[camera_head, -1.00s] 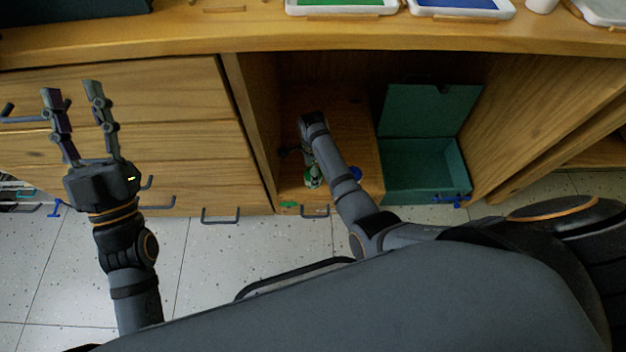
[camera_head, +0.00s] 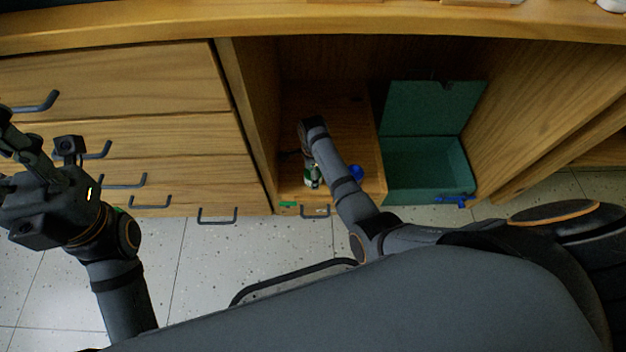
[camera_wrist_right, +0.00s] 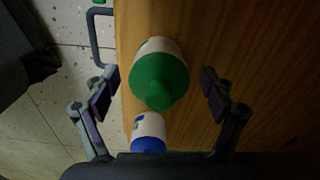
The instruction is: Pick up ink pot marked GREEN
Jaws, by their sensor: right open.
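The green-capped ink pot (camera_wrist_right: 160,78) has a white body and stands on a wooden surface in the right wrist view. It also shows in the head view (camera_head: 311,178), partly hidden by my right arm. My right gripper (camera_wrist_right: 160,92) is open, with a finger on either side of the green pot and a visible gap to each. A blue-capped pot (camera_wrist_right: 148,133) is close to the green one, nearer my palm; its blue cap shows in the head view (camera_head: 356,173). My left gripper (camera_head: 8,150) is empty at the left picture edge, its fingers spread and partly cut off.
The pots are in an open cabinet bay with a wooden side wall (camera_head: 249,120) to the left. A teal open box (camera_head: 425,155) stands to the right. Drawers with dark handles (camera_head: 218,216) are at left. The counter edge (camera_head: 300,32) overhangs the bay.

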